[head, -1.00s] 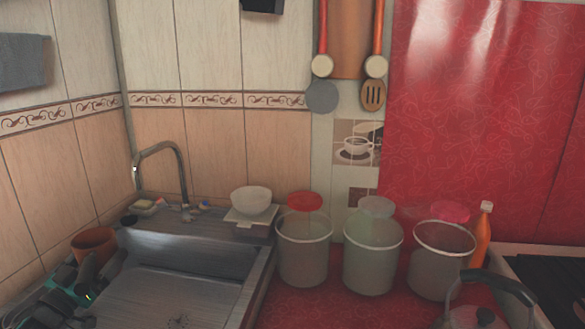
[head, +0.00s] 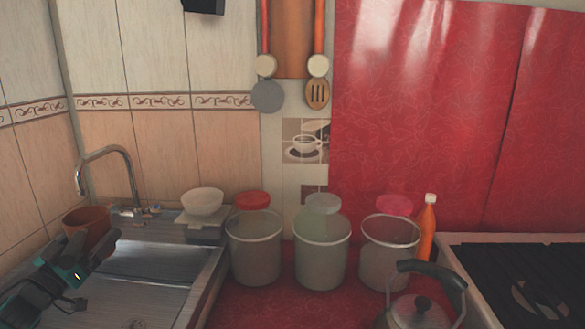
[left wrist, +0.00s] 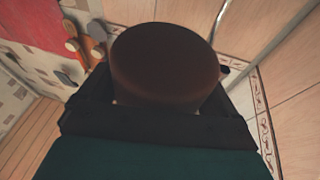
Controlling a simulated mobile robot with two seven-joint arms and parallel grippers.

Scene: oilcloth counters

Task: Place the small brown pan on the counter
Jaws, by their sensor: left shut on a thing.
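The counter (head: 275,308) has a red patterned covering and lies right of the sink. My right gripper is out of view.
Three lidded clear containers (head: 255,250) (head: 321,255) (head: 388,262) line the counter's back. A kettle (head: 422,312) stands in front of the right one, near an orange bottle (head: 427,230) and the stove (head: 525,280). Red counter is bare in front of the left containers. The sink (head: 125,305) lies left.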

